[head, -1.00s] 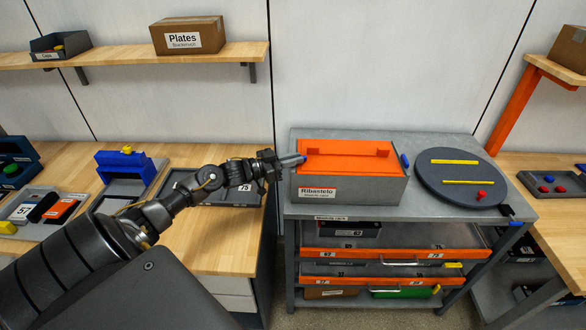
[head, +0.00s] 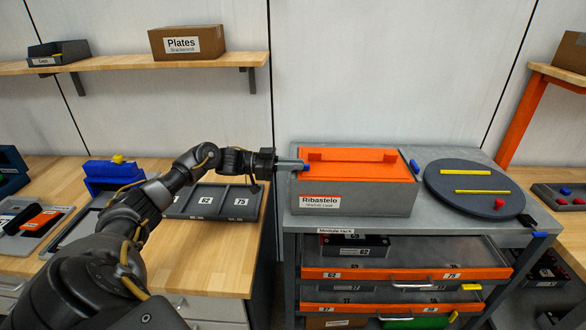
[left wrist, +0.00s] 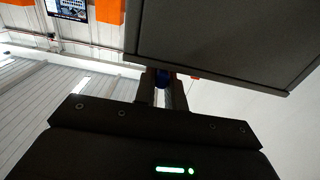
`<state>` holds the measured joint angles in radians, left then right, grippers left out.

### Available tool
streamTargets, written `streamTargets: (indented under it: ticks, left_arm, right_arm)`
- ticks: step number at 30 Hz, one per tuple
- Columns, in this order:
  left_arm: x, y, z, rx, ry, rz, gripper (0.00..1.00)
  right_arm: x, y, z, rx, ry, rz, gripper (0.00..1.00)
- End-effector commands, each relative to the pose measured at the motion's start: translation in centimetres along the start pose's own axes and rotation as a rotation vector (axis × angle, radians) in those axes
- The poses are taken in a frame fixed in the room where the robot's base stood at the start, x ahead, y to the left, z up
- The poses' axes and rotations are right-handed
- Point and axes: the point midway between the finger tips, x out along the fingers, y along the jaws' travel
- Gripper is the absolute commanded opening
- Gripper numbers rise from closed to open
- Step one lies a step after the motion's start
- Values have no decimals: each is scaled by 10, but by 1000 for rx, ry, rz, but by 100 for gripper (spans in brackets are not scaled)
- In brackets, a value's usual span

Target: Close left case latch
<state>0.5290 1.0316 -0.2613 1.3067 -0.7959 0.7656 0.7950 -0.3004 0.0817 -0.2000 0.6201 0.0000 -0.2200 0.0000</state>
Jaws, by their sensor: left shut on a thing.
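The grey case (head: 365,198) with an orange lid (head: 350,169) and a "Ribastelo" label stands on the metal cart. The lid lies down on the case. The left case latch (head: 306,167), a small blue piece, is at the case's left end. My left gripper (head: 294,166) reaches in from the left and is shut on this latch, hiding most of it. In the left wrist view, the blue latch (left wrist: 162,77) shows between the fingertips, beside the dark case body (left wrist: 225,40). The right blue latch (head: 415,166) is at the case's right end. My right gripper is not in view.
A dark round plate (head: 474,204) with yellow bars and a red knob lies right of the case. Drawers with orange fronts (head: 385,274) are below. A grey tray (head: 210,205) is on the wooden bench at left, under my arm.

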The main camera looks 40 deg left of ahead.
Motion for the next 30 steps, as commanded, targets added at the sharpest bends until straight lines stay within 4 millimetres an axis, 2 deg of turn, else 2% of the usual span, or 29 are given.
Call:
streamTargets:
  ticks: [8, 9, 13, 23, 26, 30]
  left_arm:
    - [1, 0, -1, 1, 1, 2, 0]
    - [1, 0, -1, 1, 1, 2, 16]
    - [1, 0, -1, 1, 1, 1, 33]
    - [-2, 0, 1, 1, -1, 0, 34]
    - [-12, 0, 2, 1, -2, -2, 34]
    - [-38, 0, 5, 1, -4, -2, 34]
  right_arm:
    - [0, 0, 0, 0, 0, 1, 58]
    - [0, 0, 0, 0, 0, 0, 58]
    - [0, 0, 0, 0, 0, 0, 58]
    - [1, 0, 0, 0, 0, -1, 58]
    - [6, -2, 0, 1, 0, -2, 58]
    - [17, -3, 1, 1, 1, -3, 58]
